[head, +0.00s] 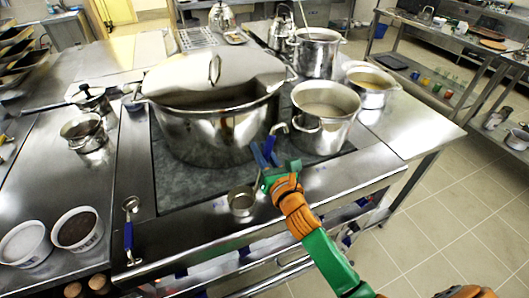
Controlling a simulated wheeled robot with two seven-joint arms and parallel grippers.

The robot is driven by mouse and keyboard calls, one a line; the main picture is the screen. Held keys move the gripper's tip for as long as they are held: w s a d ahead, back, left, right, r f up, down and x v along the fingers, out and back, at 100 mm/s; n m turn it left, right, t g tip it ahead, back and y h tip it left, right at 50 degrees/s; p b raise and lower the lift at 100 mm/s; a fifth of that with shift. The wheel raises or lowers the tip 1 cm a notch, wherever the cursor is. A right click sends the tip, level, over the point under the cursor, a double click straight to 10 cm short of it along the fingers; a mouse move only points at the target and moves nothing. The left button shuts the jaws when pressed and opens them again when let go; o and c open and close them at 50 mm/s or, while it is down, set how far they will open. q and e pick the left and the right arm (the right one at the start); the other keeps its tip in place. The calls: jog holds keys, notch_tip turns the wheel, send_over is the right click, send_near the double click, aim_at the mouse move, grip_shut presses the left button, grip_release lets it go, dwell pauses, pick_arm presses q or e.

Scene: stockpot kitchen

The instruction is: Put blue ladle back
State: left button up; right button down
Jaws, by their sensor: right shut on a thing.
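My right gripper (268,161) is in front of the large stockpot (215,135), at the front of the stove. It is shut on the blue ladle (272,145), whose blue handle and hooked metal end rise above the fingers. A metal bowl (241,202), which looks like the ladle's, shows below and left of the gripper near the counter's front edge; whether it touches the counter is unclear. The fingers hide the middle of the ladle. Another blue-handled utensil (128,235) lies on the counter at the left. My left gripper is out of view.
An open pot (325,103) stands right of the stockpot, with more pots behind. A grey lid (190,75) partly covers the stockpot. Two white tubs (78,230) sit at the lower left. Blue-handled things (345,238) show under the front edge. The floor at right is clear.

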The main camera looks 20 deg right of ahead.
jog(key=shift+s+a, duration=0.2)
jog(key=shift+a, duration=0.1)
jog(key=c, duration=1.1)
grip_release()
jog(key=o, duration=0.3)
jog(key=shift+d, duration=0.1)
jog(key=s+b, duration=0.1)
jog(key=s, duration=0.5)
jog(key=s+b, duration=0.1)
jog(key=s, duration=0.5)
jog(key=shift+d+r, duration=0.2)
